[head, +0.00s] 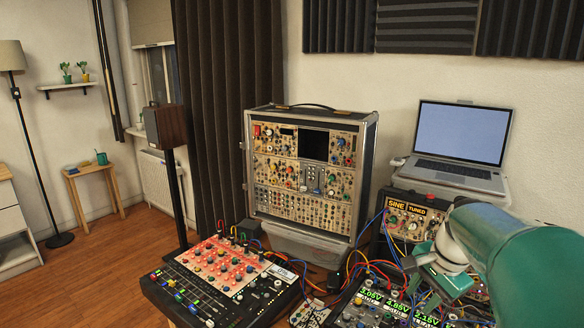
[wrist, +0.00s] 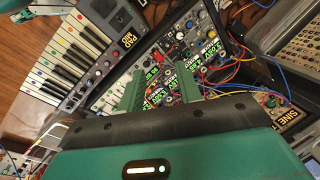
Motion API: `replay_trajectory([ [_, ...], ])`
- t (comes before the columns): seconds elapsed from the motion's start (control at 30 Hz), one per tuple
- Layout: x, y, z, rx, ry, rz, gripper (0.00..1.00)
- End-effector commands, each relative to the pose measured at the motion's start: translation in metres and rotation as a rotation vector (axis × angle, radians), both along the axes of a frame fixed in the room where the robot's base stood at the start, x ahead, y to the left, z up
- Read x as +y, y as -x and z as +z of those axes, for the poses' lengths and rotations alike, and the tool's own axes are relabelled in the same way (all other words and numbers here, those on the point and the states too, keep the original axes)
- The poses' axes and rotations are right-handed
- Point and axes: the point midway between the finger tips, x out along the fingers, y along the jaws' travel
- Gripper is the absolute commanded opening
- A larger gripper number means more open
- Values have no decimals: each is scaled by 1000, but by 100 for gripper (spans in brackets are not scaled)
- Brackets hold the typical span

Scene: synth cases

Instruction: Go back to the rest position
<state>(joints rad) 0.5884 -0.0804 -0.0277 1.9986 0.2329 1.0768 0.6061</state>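My gripper (wrist: 158,88) shows in the wrist view with its two green fingers spread apart and nothing visible between them. Below the fingers is a flat synth case (wrist: 172,70) with lit green displays, knobs and patch cables. In the head view my green arm comes in from the right, and my gripper (head: 428,284) hangs over the cabled modules at the lower right. The tall synth case (head: 303,205) stands upright behind, apart from my gripper. The arm hides part of the modules at the right.
A mixer with a red panel (head: 220,275) lies at front centre. A laptop (head: 462,135) stands open at the back right, above the module marked SINE (head: 408,222). Loose cables (wrist: 240,75) loop near the fingers. A keyboard (wrist: 68,55) lies left in the wrist view.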

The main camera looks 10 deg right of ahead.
Motion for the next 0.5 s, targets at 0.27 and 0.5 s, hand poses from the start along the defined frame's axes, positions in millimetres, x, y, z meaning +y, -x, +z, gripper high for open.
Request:
replay_trajectory([
  [0.27, 120, 36, 20, -105, 235, 553, 35],
  [0.5, 190, 83, 16, -206, 435, 996, 35],
])
